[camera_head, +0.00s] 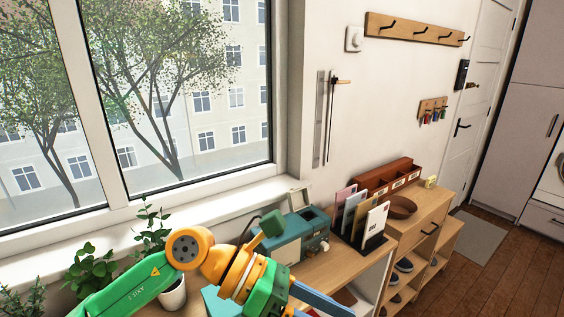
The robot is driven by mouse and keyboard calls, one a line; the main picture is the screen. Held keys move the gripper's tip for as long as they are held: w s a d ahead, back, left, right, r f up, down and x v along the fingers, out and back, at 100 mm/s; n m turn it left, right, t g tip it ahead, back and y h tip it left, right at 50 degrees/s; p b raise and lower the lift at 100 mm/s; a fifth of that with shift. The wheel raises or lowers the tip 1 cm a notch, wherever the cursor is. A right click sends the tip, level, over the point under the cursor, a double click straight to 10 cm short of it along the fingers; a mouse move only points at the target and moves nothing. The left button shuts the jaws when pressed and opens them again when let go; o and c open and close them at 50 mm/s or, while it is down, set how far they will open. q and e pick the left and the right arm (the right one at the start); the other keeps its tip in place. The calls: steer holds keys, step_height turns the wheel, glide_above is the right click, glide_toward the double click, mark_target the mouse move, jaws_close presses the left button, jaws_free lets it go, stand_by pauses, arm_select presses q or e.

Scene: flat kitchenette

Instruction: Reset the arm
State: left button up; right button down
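My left arm comes in from the lower left, with a green link (128,291), a yellow elbow joint (186,249) and further yellow and green joints (262,284). My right arm and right gripper are not in view. The arm hangs in front of the window-side shelf and hides part of a potted plant (173,293) and the shelf.
A teal box (300,233) stands right of the arm, beside a letter rack (372,246) with several envelopes. A wooden cabinet (420,231) holds a brown bowl (401,207). The window (180,90) is behind. Open wooden floor (495,275) lies at the right.

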arm_select(q)
step_height(320, 180, up, 9)
steer(key=w+d+n+t+h, duration=0.1)
steer(key=d+n+t+h, duration=0.15)
steer(key=n+h, duration=0.6)
steer(key=w+a+r+n+t, duration=0.1)
steer(key=w+a+n+t, duration=0.55)
steer(key=n+t, duration=0.7)
steer(key=w+a+f+n+t+y, duration=0.25)
steer(key=a+f+n+y, duration=0.45)
steer(key=f+n+y, duration=0.35)
steer(key=w+a+f+n+t+y, duration=0.1)
steer(key=w+a+f+n+y, duration=0.2)
steer(key=a+f+n+y, duration=0.75)
steer(key=s+a+f+n+g, duration=0.2)
steer(key=s+f+n+g, duration=0.5)
steer(key=s+f+g, duration=0.9)
steer(key=s+f+t+b, duration=0.1)
steer(key=s+f+b, duration=0.25)
steer(key=f, duration=0.75)
steer(key=s+f+t+b, duration=0.15)
steer(key=s+f, duration=0.25)
steer(key=f, duration=0.8)
steer(key=s+a+f+g+b, duration=0.1)
steer(key=s+f+b, duration=0.4)
steer(key=s+f, duration=0.8)
step_height(320, 180, down, 3)
steer(key=shift+a+f+m+g, duration=0.1)
steer(key=shift+a+m+g, duration=0.2)
steer(key=shift+a, duration=0.45)
